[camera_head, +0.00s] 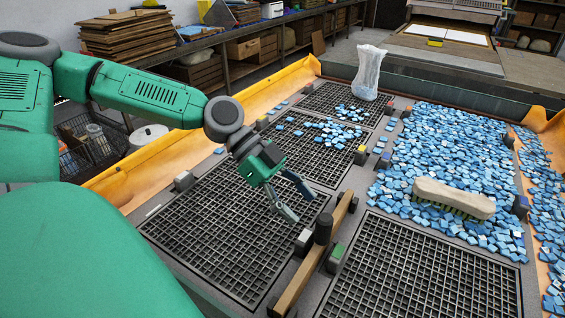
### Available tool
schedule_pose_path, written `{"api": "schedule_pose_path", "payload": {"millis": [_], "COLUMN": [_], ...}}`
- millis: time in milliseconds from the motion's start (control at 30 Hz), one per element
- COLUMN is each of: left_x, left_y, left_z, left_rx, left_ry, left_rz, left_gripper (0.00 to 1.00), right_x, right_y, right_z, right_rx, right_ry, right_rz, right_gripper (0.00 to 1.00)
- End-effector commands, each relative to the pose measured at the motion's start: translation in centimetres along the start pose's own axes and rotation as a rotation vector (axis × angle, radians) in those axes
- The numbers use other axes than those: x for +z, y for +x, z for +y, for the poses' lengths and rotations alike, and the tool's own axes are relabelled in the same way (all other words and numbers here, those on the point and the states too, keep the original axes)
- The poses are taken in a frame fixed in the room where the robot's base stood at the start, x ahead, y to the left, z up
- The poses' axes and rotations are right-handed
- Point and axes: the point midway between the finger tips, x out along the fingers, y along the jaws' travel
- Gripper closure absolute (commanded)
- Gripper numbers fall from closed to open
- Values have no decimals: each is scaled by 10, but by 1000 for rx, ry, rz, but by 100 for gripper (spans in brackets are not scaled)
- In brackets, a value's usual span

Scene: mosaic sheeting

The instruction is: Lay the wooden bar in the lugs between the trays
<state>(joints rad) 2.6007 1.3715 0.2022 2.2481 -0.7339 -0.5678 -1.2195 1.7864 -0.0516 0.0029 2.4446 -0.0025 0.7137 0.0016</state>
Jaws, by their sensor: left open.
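The wooden bar (299,279) with a dark upright knob (323,229) lies lengthwise between the near left tray (215,215) and the near right tray (420,265). It passes between a pale-topped lug (304,241) and a green-marked lug (336,257). I cannot tell whether it is seated in them. My left gripper (297,202) is open and empty over the near left tray, its fingers a little left of and beyond the knob, apparently clear of the bar. My right gripper is not in view.
Blue tiles (440,150) cover the far right tray. A pale-backed brush (455,196) lies on them. Tiles are scattered on the far left trays (315,165). A clear plastic bag (369,72) stands at the back. Yellow sheeting (150,170) edges the frame.

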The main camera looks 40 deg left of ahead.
Motion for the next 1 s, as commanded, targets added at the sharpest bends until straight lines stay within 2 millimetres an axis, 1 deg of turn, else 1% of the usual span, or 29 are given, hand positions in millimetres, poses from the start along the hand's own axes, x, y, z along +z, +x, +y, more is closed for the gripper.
{"api": "schedule_pose_path", "payload": {"millis": [100, 333, 600, 1000], "left_x": [-2, -5, -2, 0], "left_y": [-10, -24, -40, -44], "left_z": [-1, 1, 0, 0], "left_rx": [-4, 13, 7, 2], "left_ry": [4, 9, 4, 0], "left_rz": [5, 21, 9, 0], "left_gripper": [52, 52, 52, 52], "right_x": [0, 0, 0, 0], "right_y": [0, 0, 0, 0], "right_z": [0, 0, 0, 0], "right_rx": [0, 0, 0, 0], "right_ry": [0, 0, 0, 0], "right_rz": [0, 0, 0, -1], "right_gripper": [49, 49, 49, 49]}}
